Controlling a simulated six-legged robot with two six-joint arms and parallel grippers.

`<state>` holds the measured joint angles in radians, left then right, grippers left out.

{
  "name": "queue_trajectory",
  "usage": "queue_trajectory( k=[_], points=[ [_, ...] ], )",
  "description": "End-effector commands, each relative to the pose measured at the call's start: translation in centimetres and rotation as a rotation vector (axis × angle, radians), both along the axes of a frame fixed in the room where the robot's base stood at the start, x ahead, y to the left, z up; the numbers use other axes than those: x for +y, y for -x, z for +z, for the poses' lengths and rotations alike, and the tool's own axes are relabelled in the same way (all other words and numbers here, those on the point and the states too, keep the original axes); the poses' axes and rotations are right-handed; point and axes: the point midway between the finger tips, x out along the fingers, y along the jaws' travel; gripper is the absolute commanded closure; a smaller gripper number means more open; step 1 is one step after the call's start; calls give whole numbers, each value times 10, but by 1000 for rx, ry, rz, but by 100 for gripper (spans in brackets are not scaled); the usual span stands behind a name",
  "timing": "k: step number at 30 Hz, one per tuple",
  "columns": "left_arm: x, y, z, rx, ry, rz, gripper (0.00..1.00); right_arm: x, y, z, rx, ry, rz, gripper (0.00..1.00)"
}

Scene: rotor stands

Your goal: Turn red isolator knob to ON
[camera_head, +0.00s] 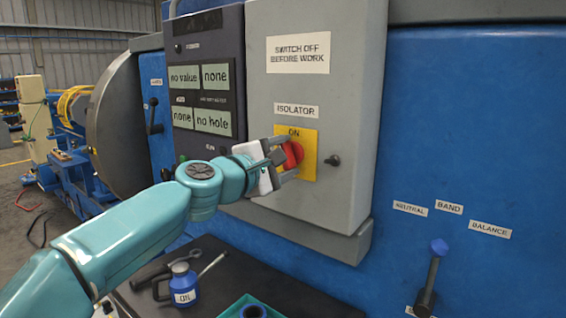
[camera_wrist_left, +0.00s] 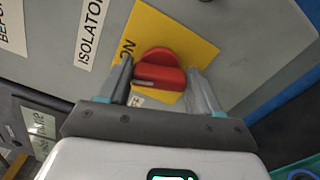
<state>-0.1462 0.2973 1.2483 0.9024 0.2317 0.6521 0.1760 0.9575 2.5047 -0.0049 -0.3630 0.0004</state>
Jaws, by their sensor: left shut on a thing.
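The red isolator knob (camera_head: 293,153) sits on a yellow plate (camera_head: 309,170) marked ON at its top, on the front of the grey isolator box (camera_head: 330,110). My left gripper (camera_head: 287,157) is shut on the knob, one finger above it and one below in the head view. In the left wrist view the red knob (camera_wrist_left: 158,67) lies between the two fingers. The ON print shows there beside one finger, and a second label is partly hidden by the gripper. The knob's exact angle is hard to tell. My right gripper is not in view.
A small black knob (camera_head: 332,160) sticks out right of the yellow plate. A dark display panel (camera_head: 205,90) is left of the box. A blue oil can (camera_head: 184,284) and a teal tray (camera_head: 243,304) stand below. A blue-tipped lever (camera_head: 434,265) is at the right.

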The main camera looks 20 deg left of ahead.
Motion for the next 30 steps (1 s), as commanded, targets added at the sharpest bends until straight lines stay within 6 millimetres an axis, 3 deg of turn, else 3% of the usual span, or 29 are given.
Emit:
queue_trajectory(
  k=[13, 30],
  points=[
    [0, -1, -2, -94, -258, 2, 67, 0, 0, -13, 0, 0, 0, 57],
    [0, 0, -1, -118, -322, 3, 67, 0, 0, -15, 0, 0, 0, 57]
  ],
)
